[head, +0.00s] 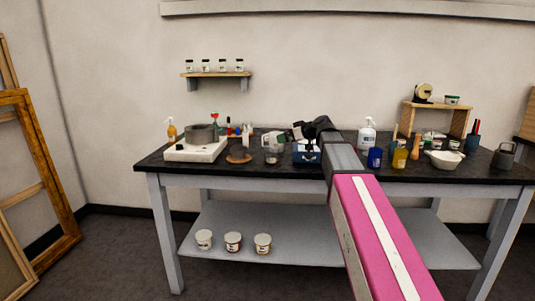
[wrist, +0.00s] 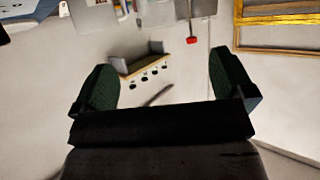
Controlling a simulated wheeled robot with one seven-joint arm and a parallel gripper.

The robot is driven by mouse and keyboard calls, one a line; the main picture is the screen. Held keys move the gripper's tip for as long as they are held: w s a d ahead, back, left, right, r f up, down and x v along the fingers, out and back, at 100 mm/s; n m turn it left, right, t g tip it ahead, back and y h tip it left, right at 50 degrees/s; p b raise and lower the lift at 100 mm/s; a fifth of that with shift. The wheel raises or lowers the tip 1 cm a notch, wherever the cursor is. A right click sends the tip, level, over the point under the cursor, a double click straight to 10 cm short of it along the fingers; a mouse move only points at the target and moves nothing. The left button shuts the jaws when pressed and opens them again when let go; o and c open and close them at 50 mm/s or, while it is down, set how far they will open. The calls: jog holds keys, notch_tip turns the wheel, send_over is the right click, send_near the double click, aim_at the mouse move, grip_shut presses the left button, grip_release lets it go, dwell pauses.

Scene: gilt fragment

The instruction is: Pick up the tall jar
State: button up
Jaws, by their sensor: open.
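I cannot tell for certain which container is the tall jar. Several small dark-lidded jars (head: 205,66) stand in a row on the wall shelf (head: 216,75); the same shelf appears upside down in the wrist view (wrist: 138,66). My gripper (wrist: 165,72) shows two dark green pads spread wide apart with nothing between them. In the head view my gripper (head: 316,128) is a dark shape above the middle of the black worktable (head: 265,173), partly hidden by my arm. It hides part of the tabletop behind it.
The table holds a white hotplate with a grey pot (head: 202,132), a white spray bottle (head: 367,134), a blue cup (head: 375,157), a yellow bottle (head: 399,156) and a white bowl (head: 445,159). Several tubs (head: 233,242) sit on the lower shelf. Gilt frames (head: 45,190) lean left.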

aim_at(272, 151)
jog(key=shift+s+f+x, duration=0.1)
jog(key=shift+x, duration=1.6)
jog(key=shift+s+f+x, duration=0.1)
jog(key=shift+x, duration=1.6)
jog(key=shift+s+f+x, duration=0.1)
jog(key=shift+f+x, duration=0.05)
jog(key=shift+x, duration=1.5)
jog(key=c, duration=1.2)
